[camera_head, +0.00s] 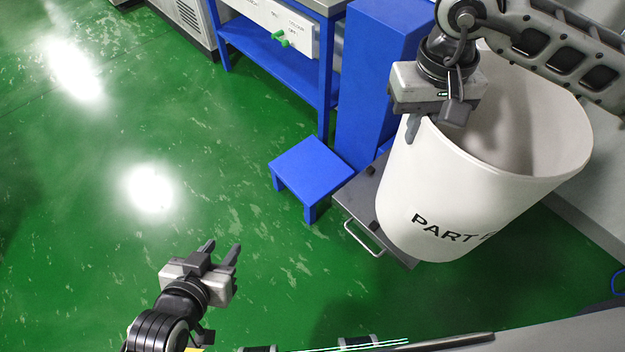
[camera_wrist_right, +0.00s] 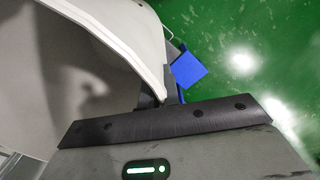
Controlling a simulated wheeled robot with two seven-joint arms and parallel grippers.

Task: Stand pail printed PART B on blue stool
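The large white pail (camera_head: 480,185) is at the right in the head view, leaning a little. Its print reads "PART" and a last letter that is mostly turned out of sight. My right gripper (camera_head: 428,122) is at its left rim, with a finger outside the wall, and appears shut on it. The right wrist view shows the pail's rim and inside (camera_wrist_right: 85,70) running to the gripper. The low blue stool (camera_head: 312,167) stands on the floor left of the pail, its top bare; it also shows in the right wrist view (camera_wrist_right: 188,70). My left gripper (camera_head: 221,250) is open and empty over the floor.
A dark grey platform with a metal handle (camera_head: 362,238) is partly hidden below the pail. The green floor at left is free.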

